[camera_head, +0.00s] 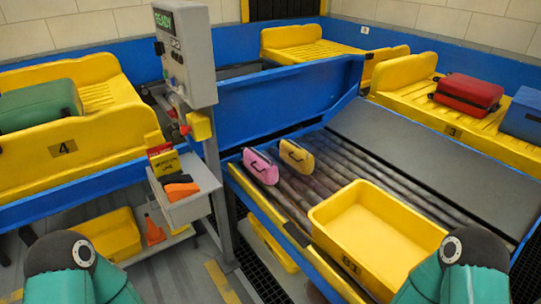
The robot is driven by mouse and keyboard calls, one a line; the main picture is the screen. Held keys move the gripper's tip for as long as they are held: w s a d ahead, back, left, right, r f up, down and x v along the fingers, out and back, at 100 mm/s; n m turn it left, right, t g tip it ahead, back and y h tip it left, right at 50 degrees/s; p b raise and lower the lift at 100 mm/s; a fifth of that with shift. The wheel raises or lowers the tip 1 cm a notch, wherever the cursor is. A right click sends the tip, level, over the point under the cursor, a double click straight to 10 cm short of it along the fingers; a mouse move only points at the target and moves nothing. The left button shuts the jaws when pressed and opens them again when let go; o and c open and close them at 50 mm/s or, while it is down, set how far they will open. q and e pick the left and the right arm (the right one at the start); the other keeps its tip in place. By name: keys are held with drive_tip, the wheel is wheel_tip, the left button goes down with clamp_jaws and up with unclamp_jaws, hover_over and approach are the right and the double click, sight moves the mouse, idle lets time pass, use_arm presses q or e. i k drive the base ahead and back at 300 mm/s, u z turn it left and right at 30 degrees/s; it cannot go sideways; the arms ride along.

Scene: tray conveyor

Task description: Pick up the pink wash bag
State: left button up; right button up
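The pink wash bag (260,167) lies on the roller conveyor (330,167) at its left side, near the blue edge by the grey post. A dark handle or strap shows on its side. A similar yellow-orange bag (296,156) lies just to its right, a small gap apart. My two teal arms show only as dark joints and links at the bottom left and bottom right corners. Neither gripper is in the picture, and nothing touches the pink bag.
An empty yellow tray (330,212) sits on the rollers at the front right of the bags. A grey control post (187,60) with a small shelf (188,211) of items stands left of the conveyor. Yellow trays with suitcases line the back. Bare rollers lie between bags and tray.

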sight(263, 168)
drive_tip(key=u, duration=0.3)
drive_tip(key=i, duration=1.05)
drive_tip(key=u, duration=0.55)
drive_tip(key=k, duration=0.75)
drive_tip(key=u, duration=0.25)
drive_tip(key=i, duration=0.75)
drive_tip(key=z, duration=0.1)
